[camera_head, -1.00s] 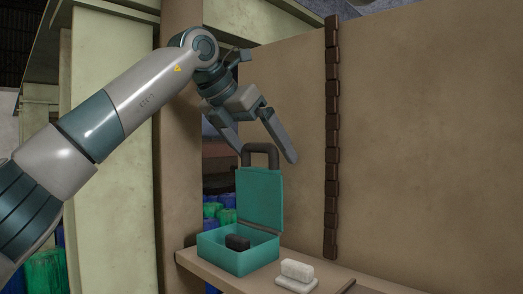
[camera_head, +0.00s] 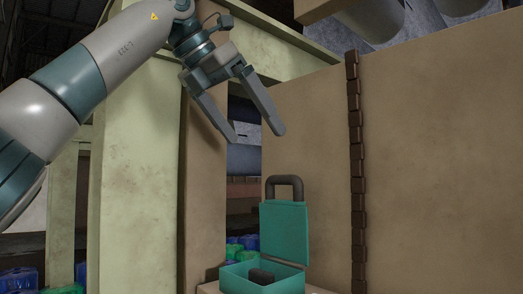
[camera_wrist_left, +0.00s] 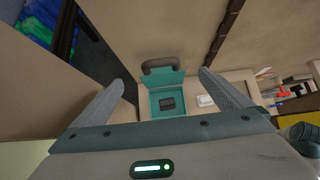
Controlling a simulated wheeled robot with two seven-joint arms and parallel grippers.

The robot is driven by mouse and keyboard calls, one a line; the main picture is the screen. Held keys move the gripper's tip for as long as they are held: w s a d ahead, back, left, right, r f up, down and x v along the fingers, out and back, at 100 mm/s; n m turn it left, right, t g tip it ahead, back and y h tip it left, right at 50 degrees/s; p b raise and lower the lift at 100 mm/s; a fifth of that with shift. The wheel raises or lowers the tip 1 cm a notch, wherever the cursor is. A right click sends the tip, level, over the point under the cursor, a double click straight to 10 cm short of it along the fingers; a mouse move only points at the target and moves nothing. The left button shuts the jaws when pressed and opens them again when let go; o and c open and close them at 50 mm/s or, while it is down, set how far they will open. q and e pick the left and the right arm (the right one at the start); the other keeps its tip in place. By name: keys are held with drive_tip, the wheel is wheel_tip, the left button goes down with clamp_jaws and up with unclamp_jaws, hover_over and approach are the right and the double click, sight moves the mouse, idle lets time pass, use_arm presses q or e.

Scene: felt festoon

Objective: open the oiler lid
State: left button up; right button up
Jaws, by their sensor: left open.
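The oiler is a teal box (camera_head: 262,281) on a small shelf, with its lid (camera_head: 285,231) standing up on its back edge. A dark grey handle loop (camera_head: 284,184) rises from the lid's top edge. A dark block (camera_head: 262,276) lies inside the box. In the left wrist view the open box (camera_wrist_left: 156,103) shows between and beyond the fingers, with the lid (camera_wrist_left: 162,78) and handle above it. My left gripper (camera_head: 256,136) is open and empty, above the handle and apart from it. My right gripper is not in view.
A dark brown chain-like strip (camera_head: 357,170) runs down the tan wall right of the box. A green post (camera_head: 143,160) stands at left. A white block (camera_wrist_left: 206,100) lies beside the box in the left wrist view. Blue and green containers stand behind.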

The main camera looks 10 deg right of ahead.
use_arm(q)
drive_tip(key=shift+v, duration=1.2)
drive_tip(key=shift+f, duration=0.1)
